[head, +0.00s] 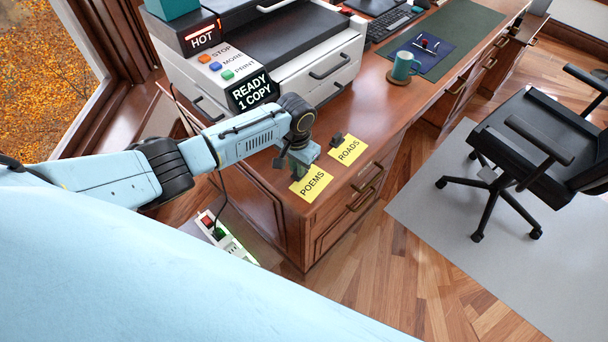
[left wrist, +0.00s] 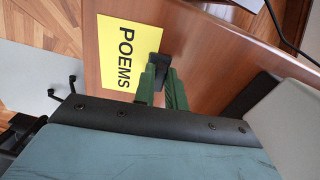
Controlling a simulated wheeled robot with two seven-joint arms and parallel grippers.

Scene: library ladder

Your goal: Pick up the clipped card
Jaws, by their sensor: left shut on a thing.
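A yellow card reading POEMS (head: 312,184) lies at the near corner of the wooden desk. It also shows in the left wrist view (left wrist: 122,55), with a black clip (left wrist: 155,64) at its edge. My left gripper (head: 298,172) is over the card's clipped end; in the left wrist view its green fingers (left wrist: 161,78) are shut on the black clip. The gripper hides the clip in the head view. A second yellow card reading ROADS (head: 348,150), with its own black clip (head: 337,138), lies just beyond. My right gripper is not in view.
A printer (head: 285,70) with a READY 1 COPY sign (head: 252,91) stands behind my left arm. A power strip (head: 226,238) is below the desk's left side, and an office chair (head: 545,140) is at the right.

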